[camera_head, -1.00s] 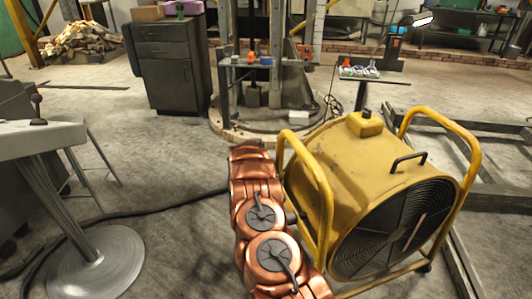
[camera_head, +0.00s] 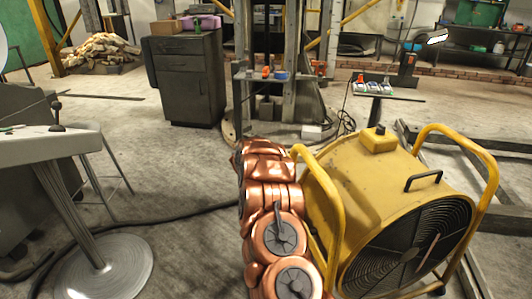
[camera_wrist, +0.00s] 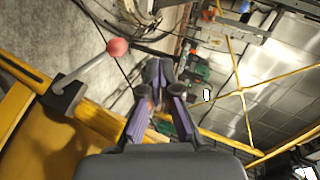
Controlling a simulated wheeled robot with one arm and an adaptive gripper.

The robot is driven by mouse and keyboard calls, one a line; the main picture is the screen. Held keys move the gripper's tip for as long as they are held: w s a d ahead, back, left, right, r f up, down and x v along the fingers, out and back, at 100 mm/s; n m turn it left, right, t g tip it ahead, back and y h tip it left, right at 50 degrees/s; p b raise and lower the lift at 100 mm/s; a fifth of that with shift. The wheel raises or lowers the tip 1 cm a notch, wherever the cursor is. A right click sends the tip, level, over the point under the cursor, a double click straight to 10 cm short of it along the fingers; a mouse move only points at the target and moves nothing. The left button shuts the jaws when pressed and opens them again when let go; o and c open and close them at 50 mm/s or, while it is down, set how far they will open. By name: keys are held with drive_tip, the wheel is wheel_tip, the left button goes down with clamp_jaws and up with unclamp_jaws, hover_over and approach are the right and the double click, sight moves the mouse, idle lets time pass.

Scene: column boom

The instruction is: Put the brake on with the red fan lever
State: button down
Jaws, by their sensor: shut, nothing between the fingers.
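The yellow drum fan (camera_head: 352,195) stands on the floor right of my copper arm in the head view. In the wrist view its yellow body (camera_wrist: 45,140) fills the lower left. The fan lever is a pale rod with a red ball knob (camera_wrist: 117,47), rising up and right from a dark base (camera_wrist: 65,95) on the fan. My gripper (camera_wrist: 158,72) is shut and empty, its purple-sided fingers meeting in the middle of the wrist view. The knob appears left of the fingertips, apart from them in the picture; the depth between them is unclear. Lever and gripper do not show in the head view.
The fan's yellow tube frame (camera_head: 478,185) stands close by my arm. A grey pedestal table (camera_head: 45,142) is at left, a dark cabinet (camera_head: 190,80) behind. A small stand with coloured items (camera_head: 375,92) is beyond the fan. A black hose crosses open floor.

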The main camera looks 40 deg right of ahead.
drive_tip(key=a+r, duration=0.1)
drive_tip(key=s+a+r, duration=0.1)
drive_tip(key=r, duration=0.1)
drive_tip(key=shift+s+a+r, duration=0.15)
drive_tip(key=shift+a+r, duration=0.1)
drive_tip(key=shift+a, duration=0.15)
drive_tip(key=shift+a, duration=0.1)
idle(0.4)
